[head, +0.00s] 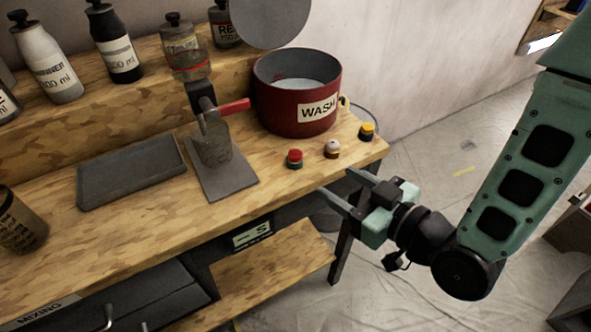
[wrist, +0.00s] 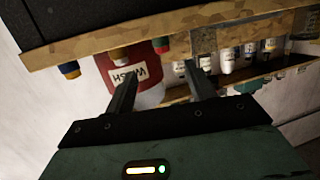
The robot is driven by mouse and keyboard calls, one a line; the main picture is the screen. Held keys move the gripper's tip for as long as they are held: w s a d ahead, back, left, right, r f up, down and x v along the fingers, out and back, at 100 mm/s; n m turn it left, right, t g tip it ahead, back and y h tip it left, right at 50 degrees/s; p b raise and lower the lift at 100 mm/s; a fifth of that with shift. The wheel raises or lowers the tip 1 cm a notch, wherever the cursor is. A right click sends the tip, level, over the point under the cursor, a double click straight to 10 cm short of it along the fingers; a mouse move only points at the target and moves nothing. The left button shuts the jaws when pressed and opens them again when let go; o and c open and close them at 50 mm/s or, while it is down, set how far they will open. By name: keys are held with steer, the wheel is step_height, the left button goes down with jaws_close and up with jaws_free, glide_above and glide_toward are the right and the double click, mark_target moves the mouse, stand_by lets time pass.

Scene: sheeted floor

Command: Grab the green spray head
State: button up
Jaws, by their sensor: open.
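I cannot make out a green spray head in either view. Three small knobs or heads stand near the bench's right front edge: a red-topped one (head: 294,158), a white-topped one (head: 332,148) and a yellow-topped one (head: 366,131). They also show in the upturned wrist view, the yellow one (wrist: 69,69) at the left. My gripper (head: 334,181) is open and empty, just off the bench's front edge, near the knobs and apart from them. In the wrist view its two fingers (wrist: 160,72) stand apart, with nothing between them.
A red WASH pot (head: 290,110) stands behind the knobs, its round grey lid (head: 270,22) raised. Several bottles line the back shelf (head: 150,62).

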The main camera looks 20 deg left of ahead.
mark_target(299, 160)
steer(key=x, duration=0.7)
steer(key=shift+w+a+b, duration=0.1)
steer(key=shift+a+b, duration=0.05)
steer(key=shift+b, duration=0.15)
steer(key=shift+p+x, duration=0.85)
steer(key=shift+x, duration=1.95)
steer(key=shift+r, duration=0.1)
steer(key=c, duration=1.1)
